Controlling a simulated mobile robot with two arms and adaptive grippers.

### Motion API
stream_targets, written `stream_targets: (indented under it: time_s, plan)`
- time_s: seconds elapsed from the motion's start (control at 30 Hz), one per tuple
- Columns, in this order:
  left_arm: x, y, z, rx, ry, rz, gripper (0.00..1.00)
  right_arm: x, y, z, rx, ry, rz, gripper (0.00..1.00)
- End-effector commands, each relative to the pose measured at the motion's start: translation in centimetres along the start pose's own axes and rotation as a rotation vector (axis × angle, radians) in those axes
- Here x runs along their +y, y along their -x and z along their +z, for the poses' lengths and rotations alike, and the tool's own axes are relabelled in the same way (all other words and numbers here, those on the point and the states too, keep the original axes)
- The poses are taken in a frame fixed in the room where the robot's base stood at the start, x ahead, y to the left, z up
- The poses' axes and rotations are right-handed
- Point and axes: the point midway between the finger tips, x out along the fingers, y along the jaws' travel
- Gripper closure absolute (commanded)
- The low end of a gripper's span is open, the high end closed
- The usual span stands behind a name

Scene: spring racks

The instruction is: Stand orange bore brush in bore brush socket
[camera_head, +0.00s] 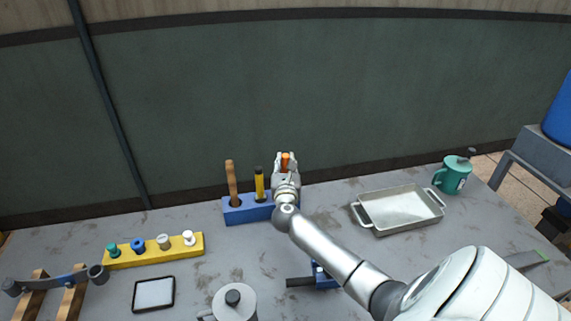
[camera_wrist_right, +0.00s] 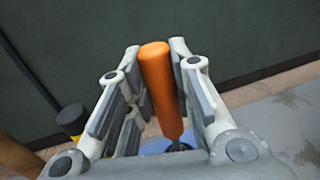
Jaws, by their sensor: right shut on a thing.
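The orange bore brush (camera_head: 285,160) stands about upright between the fingers of my right gripper (camera_head: 286,165), which is shut on it. In the right wrist view, the orange handle (camera_wrist_right: 162,90) rises between the two fingers (camera_wrist_right: 160,85). Its lower end meets a dark shaft over something blue. The blue rack (camera_head: 246,209) stands at the back of the table, and my gripper is over its right end. My left gripper is not in view.
A brown-handled tool (camera_head: 232,180) and a yellow tool with a black top (camera_head: 259,184) stand in the blue rack, close left of my gripper. A yellow rack (camera_head: 150,252) is at left. A metal tray (camera_head: 401,209) and green mug (camera_head: 453,177) are at right.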

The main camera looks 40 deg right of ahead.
Motion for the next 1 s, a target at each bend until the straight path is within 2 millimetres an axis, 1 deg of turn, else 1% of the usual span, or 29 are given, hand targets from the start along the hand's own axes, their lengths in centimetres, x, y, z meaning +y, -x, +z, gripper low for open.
stream_targets:
  time_s: [0.03, 0.43, 0.77, 0.8, 0.97, 1.0]
  plan:
    - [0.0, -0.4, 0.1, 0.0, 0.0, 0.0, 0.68, 0.0, 0.0, -0.4, 0.0, 0.001, 0.0, 1.0]
    - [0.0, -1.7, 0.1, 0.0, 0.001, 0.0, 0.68, 0.0, 0.0, -2.0, -0.001, 0.0, 0.0, 1.0]
    - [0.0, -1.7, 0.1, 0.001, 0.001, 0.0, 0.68, 0.0, 0.0, -2.1, -0.001, 0.0, 0.0, 1.0]
    - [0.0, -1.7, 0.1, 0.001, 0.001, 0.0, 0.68, 0.0, 0.0, -2.1, -0.001, 0.0, 0.0, 0.76]
    - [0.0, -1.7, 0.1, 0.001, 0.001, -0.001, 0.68, 0.0, 0.0, -2.1, -0.001, 0.0, 0.0, 0.56]
    - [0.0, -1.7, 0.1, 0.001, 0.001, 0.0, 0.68, 0.0, 0.0, -2.1, -0.001, 0.0, 0.0, 0.54]
